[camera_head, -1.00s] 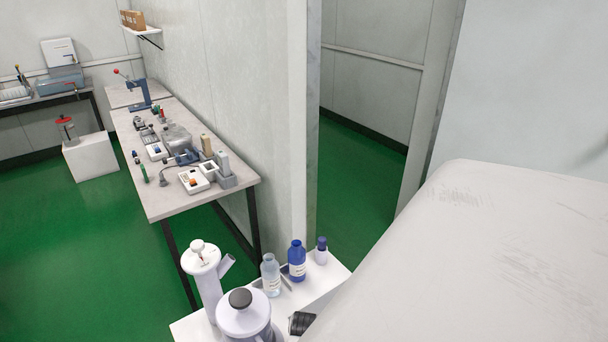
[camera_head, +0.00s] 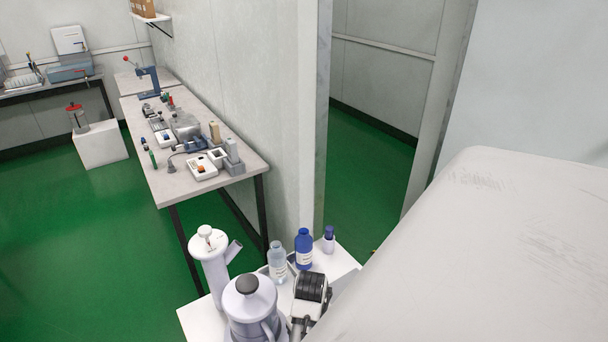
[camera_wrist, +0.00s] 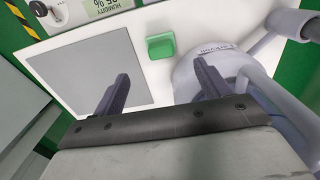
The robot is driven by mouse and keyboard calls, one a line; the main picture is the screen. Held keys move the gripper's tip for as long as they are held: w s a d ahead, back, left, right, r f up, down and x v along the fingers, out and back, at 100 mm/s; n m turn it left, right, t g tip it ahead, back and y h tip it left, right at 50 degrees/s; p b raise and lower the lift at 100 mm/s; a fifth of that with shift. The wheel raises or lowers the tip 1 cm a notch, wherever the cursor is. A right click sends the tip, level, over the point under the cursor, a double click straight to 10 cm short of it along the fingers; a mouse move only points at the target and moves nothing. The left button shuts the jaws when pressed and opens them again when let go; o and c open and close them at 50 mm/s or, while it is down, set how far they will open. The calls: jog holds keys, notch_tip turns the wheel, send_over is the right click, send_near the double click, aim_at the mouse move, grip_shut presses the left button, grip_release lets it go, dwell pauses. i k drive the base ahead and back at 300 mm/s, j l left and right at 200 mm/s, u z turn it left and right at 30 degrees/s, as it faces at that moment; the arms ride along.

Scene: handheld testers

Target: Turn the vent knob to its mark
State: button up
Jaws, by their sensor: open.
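A dark round knob (camera_wrist: 38,8) shows at the top left corner of the wrist view, partly cut off, beside a humidity display (camera_wrist: 100,8). I cannot tell for sure that it is the vent knob, and its mark is not readable. My gripper (camera_wrist: 160,78) is open in the wrist view, with its two dark fingers apart and nothing between them. It is over a white surface, below the knob in the picture and apart from it. In the head view, the black end part of my arm (camera_head: 312,287) shows at the white table; the fingertips are hidden.
A green block (camera_wrist: 160,46) and a grey panel (camera_wrist: 90,72) lie close beyond the fingers. A white lidded vessel (camera_head: 250,305), a tall white vessel (camera_head: 209,265), a clear bottle (camera_head: 277,265) and a blue bottle (camera_head: 303,250) crowd the white table (camera_head: 195,322).

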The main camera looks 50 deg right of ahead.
aim_at(204, 231)
jog(key=z, duration=0.85)
